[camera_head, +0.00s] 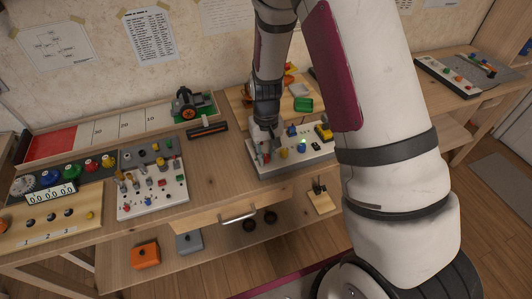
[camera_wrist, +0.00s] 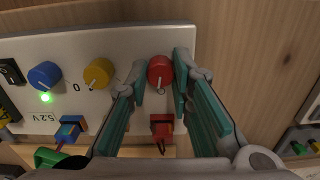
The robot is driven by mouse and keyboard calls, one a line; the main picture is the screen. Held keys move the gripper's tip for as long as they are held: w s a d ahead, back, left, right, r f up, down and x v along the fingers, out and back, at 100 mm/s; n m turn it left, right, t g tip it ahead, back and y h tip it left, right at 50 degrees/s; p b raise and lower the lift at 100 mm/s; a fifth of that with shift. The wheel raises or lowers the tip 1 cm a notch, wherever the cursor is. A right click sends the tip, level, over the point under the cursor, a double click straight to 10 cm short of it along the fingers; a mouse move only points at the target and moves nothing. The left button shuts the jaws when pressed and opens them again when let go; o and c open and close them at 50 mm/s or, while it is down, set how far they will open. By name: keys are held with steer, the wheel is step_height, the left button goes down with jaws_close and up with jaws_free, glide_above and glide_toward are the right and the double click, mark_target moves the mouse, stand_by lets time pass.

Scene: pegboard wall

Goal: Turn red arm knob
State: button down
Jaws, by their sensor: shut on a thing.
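The red knob (camera_wrist: 159,68) is round with a white pointer, at the right end of a white panel (camera_wrist: 150,42) in the wrist view. My gripper (camera_wrist: 161,88) has its two teal-padded fingers on either side of the knob, shut on it. The pointer is turned downward in the picture. In the head view my gripper (camera_head: 265,146) reaches down to the left end of the white panel (camera_head: 292,163), and it largely hides the red knob there.
On the panel are a yellow knob (camera_wrist: 98,73), a blue knob (camera_wrist: 45,75), a lit green light (camera_wrist: 46,98) and a "5.2V" display (camera_wrist: 40,118). Another control board (camera_head: 152,180) stands left.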

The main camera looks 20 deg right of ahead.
mark_target(265, 156)
steer(key=m, duration=0.5)
steer(key=shift+m+p, duration=0.65)
steer(key=shift+m, duration=1.85)
steer(key=c, duration=1.4)
jaws_free()
steer(key=shift+r, duration=0.1)
steer(key=shift+r, duration=5.9)
